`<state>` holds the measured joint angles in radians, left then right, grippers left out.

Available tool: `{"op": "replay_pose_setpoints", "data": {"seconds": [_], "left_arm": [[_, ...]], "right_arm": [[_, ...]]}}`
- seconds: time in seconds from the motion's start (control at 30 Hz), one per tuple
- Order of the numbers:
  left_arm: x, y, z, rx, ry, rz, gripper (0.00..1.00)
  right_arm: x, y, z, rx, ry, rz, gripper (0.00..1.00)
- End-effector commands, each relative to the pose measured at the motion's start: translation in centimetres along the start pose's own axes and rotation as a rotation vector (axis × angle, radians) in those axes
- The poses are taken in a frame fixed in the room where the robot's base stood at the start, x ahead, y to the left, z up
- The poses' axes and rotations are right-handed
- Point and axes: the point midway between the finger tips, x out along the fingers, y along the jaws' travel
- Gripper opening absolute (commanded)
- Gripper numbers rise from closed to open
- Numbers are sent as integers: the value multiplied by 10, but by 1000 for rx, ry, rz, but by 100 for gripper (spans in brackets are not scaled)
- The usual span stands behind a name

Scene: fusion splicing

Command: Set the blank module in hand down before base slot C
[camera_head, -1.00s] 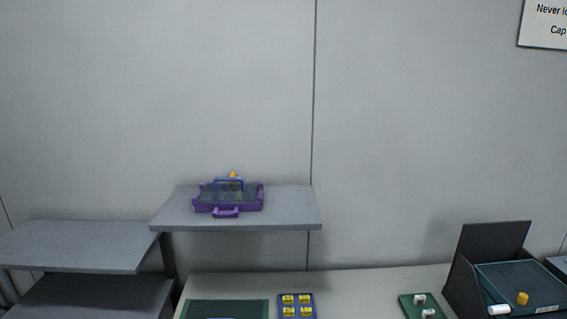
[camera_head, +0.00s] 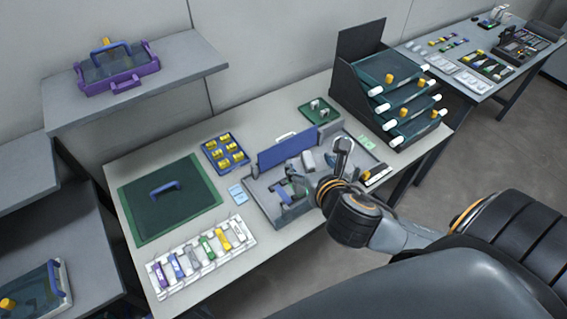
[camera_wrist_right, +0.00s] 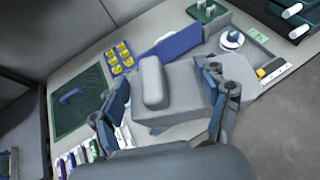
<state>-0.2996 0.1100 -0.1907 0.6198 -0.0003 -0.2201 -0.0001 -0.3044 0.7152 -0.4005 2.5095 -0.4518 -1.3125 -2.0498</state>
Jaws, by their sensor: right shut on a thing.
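The blank module (camera_wrist_right: 185,95) is a plain grey block with a rounded raised part on top. In the right wrist view it sits between the two fingers of my right gripper (camera_wrist_right: 168,100), which is shut on it. In the head view the gripper (camera_head: 312,190) is over the front of a grey base (camera_head: 262,192) with a blue upright panel (camera_head: 286,149). My wrist hides much of the base and module there. I cannot make out the slot letters or whether the module touches the surface. My left gripper is not in view.
A white rack (camera_head: 168,290) of coloured modules lies front left on the table. A dark tiered rack (camera_head: 352,97) stands behind right. A small green tray (camera_head: 306,116) is behind.

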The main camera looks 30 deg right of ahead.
Motion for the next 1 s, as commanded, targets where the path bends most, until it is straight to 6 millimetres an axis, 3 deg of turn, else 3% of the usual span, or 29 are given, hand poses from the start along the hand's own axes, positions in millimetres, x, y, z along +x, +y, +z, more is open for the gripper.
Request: {"op": "replay_pose_setpoints", "data": {"seconds": [0.13, 0.43, 0.5, 0.63, 0.8, 1.0], "left_arm": [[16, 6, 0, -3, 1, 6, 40], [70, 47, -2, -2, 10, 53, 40], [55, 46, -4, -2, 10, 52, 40], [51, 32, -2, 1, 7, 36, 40], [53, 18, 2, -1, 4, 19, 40], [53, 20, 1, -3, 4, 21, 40]], "right_arm": [[12, -6, -5, 7, 2, -17, 35], [55, -5, -4, 8, 0, -13, 35], [68, -6, 5, 8, 7, -18, 35], [101, -6, 8, 9, 8, -17, 35], [139, -5, -11, 8, 9, -16, 35], [160, -6, -19, 5, 6, -15, 35]]}}
